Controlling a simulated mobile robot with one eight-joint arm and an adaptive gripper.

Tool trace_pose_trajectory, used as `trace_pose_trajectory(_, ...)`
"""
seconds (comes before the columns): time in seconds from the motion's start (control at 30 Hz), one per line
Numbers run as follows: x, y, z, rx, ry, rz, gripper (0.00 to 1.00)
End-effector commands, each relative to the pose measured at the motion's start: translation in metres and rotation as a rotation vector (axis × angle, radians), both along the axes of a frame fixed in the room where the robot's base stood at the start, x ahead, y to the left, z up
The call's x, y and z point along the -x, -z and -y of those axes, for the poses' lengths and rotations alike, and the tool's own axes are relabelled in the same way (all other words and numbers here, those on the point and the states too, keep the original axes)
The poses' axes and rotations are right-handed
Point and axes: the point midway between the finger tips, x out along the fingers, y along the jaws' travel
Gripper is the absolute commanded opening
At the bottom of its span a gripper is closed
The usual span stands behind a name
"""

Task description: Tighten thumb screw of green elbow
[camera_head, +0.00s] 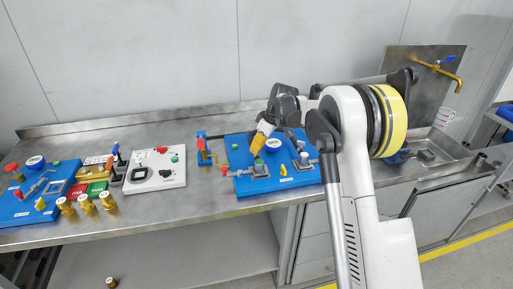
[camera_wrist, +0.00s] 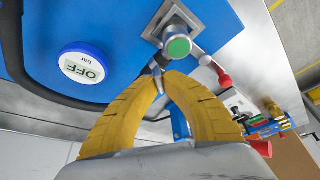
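The round green cap (camera_wrist: 178,46) sits on a grey square metal fitting (camera_wrist: 178,16) on the blue board (camera_wrist: 110,22). A small grey metal piece shows between the tips. I cannot tell whether it is the thumb screw or whether the fingers press on it. Much of the elbow is hidden behind the fingertips.
A control box (camera_head: 155,170), brass fittings (camera_head: 86,204) and another blue board (camera_head: 40,195) stand to the left. A sink (camera_head: 430,155) is at right. Bare bench lies in front.

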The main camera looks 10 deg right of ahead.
Motion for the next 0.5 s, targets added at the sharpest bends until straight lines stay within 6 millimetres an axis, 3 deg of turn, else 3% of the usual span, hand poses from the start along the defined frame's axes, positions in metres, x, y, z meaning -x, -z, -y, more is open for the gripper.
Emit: trace_pose_trajectory(0.5, 0.0006, -0.0005, -0.0011, 0.002, 0.473, 0.0, 0.0)
